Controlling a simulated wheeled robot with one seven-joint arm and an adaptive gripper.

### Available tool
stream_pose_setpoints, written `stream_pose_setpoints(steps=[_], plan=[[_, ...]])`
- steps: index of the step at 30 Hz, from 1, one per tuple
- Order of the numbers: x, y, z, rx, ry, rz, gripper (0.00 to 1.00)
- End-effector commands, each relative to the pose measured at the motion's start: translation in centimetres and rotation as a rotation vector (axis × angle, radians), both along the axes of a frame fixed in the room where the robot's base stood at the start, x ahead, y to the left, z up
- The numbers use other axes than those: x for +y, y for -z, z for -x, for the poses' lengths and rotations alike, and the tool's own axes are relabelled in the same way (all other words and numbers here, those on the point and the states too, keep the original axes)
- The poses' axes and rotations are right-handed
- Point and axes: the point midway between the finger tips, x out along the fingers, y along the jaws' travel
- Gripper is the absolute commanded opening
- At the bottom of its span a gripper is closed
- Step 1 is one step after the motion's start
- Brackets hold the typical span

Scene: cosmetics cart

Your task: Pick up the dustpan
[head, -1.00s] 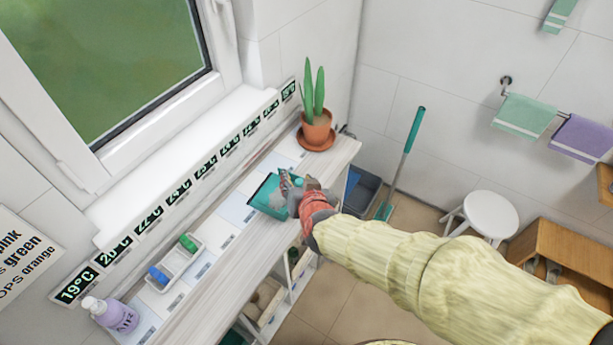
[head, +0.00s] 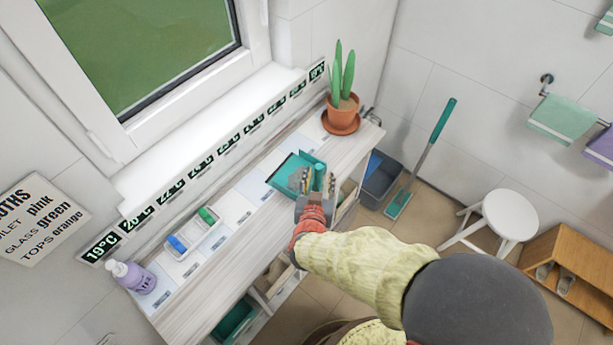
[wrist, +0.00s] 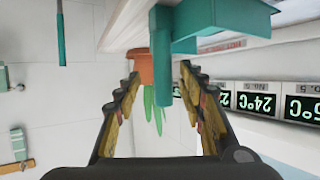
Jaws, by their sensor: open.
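The teal dustpan (head: 286,171) is on the white shelf top, between the plant pot and the small white tray. Its upright handle (head: 319,176) stands at its right side. My gripper (head: 307,181) is open at the handle, with no finger visibly closed on it. In the wrist view, the dustpan's pan (wrist: 228,22) is at the upper right. The handle (wrist: 161,60) hangs down between the two spread fingers of my gripper (wrist: 160,82). How deep it sits between them is hard to tell.
A potted plant (head: 342,108) stands at the shelf's far end. Temperature signs line the wall side. A grey bin (head: 382,180) and a teal broom (head: 425,160) stand beyond the shelf.

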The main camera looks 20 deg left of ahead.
Motion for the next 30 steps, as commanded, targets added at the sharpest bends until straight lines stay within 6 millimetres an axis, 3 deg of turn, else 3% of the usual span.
stream_pose_setpoints(steps=[15,25,30], plan=[[1.3,2.3,-5.7,0.001,0.002,-0.002,0.4],[1.4,2.4,-6.2,0.001,-0.001,-0.001,0.4],[1.4,2.4,-6.2,0.001,-0.001,-0.001,0.3]])
